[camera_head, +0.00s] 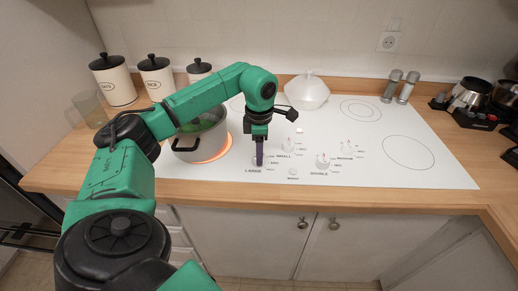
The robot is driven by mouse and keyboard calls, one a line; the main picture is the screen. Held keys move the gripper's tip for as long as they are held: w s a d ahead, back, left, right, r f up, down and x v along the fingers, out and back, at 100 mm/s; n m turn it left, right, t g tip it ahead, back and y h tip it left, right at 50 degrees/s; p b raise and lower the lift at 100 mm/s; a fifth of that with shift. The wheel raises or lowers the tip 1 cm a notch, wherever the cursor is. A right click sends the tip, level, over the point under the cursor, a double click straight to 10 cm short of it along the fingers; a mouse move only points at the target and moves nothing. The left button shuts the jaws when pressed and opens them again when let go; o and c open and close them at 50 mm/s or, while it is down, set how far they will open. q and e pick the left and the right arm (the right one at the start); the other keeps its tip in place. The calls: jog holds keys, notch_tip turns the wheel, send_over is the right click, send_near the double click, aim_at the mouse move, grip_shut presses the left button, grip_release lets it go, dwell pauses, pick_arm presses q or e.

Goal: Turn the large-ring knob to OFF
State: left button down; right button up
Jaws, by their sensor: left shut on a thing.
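The white cooktop (385,165) has several knobs near its front. The large-ring knob (258,162), above the label LARGE, is mostly covered by my left gripper (259,156). My left gripper points straight down and is shut on this knob. The knob's pointer is hidden, so I cannot tell its setting. The large ring (213,155) glows orange under a grey pot (197,145) with something green in it. My right gripper is not in view.
The knobs for SMALL (289,145), DOUBLE (322,160) and MEDIUM (348,147) lie to the right. A white lidded dish (306,93) stands behind. Canisters (113,80) stand at the back left, shakers (407,88) at the back right. The right cooktop is clear.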

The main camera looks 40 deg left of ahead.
pick_arm(q)
jog(key=n+p, duration=0.1)
jog(key=n, duration=0.2)
jog(key=shift+r+n, duration=0.15)
jog(key=shift+n, duration=0.25)
jog(key=n, duration=0.3)
jog(key=shift+w+n+p, duration=0.1)
jog(key=shift+n+p, duration=0.2)
jog(key=shift+p, duration=0.05)
jog(key=n, duration=0.3)
jog(key=shift+a+n+p, duration=0.1)
jog(key=shift+n+p, duration=0.2)
jog(key=shift+p, duration=0.05)
jog(key=shift+n+p, duration=0.3)
jog(key=shift+n, duration=1.6)
jog(key=shift+c, duration=1.8)
grip_release()
